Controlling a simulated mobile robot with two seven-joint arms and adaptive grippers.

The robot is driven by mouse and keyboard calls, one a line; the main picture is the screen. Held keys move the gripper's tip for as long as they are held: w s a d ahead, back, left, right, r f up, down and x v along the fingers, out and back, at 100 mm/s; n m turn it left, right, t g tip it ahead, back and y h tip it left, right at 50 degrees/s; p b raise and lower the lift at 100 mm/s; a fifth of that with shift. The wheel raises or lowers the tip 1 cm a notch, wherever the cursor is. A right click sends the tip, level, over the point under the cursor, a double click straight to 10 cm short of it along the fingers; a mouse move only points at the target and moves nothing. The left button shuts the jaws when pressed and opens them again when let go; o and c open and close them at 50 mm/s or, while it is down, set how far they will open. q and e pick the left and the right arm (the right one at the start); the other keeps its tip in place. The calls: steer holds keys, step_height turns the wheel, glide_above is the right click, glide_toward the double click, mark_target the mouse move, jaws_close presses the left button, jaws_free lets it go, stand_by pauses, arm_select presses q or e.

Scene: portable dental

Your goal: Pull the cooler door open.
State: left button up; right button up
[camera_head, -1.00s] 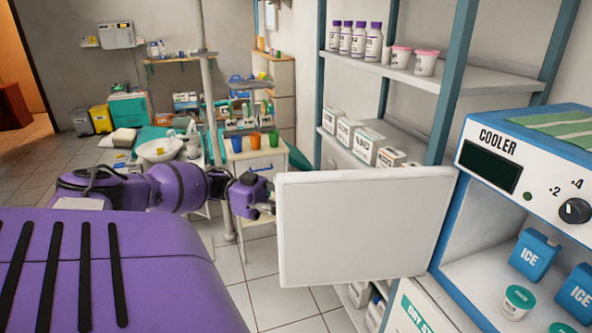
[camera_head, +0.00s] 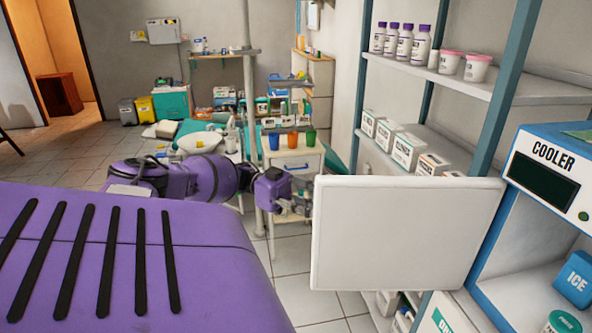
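The cooler (camera_head: 501,220) stands at the right edge, a blue and white box with a dark display on its front. Its white door (camera_head: 405,240) stands wide open, swung out to the left, and the inside shows. A blue ice pack (camera_head: 574,279) and a green-lidded tub (camera_head: 563,322) are inside. My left gripper (camera_head: 298,205) is at the door's left edge, on its far side. The door partly hides it, so I cannot tell whether its fingers are open or shut, or touch the door. My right gripper is out of view.
A shelf rack (camera_head: 500,88) with bottles, tubs and boxes stands behind the door. A white cart (camera_head: 293,160) with coloured cups stands beyond my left gripper. Tiled floor (camera_head: 300,296) shows free left of the door.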

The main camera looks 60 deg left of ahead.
arm_select(q)
steer(key=v, duration=0.9)
steer(key=shift+d, duration=0.1)
stand_by(0.4)
